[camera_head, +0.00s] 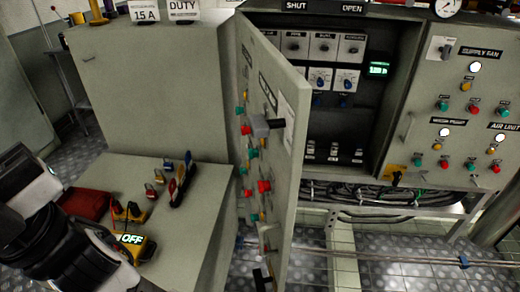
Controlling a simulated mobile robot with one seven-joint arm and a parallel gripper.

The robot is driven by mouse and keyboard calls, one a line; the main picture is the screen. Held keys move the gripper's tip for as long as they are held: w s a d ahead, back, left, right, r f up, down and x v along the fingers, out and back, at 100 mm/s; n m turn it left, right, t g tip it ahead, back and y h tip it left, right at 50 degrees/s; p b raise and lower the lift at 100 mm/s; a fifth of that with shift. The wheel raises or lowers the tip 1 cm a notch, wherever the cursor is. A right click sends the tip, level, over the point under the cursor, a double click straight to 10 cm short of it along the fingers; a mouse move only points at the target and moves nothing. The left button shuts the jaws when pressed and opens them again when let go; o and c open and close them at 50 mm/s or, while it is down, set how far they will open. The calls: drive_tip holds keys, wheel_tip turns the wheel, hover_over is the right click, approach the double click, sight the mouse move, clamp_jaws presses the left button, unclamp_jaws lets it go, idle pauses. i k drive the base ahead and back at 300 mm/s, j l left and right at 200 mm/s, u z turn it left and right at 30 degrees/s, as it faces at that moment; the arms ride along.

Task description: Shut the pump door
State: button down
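The pump door (290,165) stands open in the middle of the view, swung out toward me. SHUT and OPEN labels (320,7) sit above the opening. Black and white links of my arm show at the lower left, apart from the door. I cannot make out my gripper's fingers.
A grey bench (205,205) left of the door holds a red case (88,204), a yellow meter (133,243) reading OFF, and small padlocks. A control panel (455,100) stands right of the opening. Cables and a pipe (400,256) run below; tiled floor shows there.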

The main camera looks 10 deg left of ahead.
sight(269, 86)
drive_tip(key=i+j, duration=0.1)
drive_tip(key=j, duration=0.2)
drive_tip(key=i+j, duration=0.1)
drive_tip(key=j, duration=0.2)
drive_tip(key=k+j, duration=0.2)
drive_tip(key=j, duration=0.15)
drive_tip(key=k+j+z, duration=0.1)
drive_tip(key=j, duration=0.25)
drive_tip(key=k+j, duration=0.05)
drive_tip(key=k, duration=0.05)
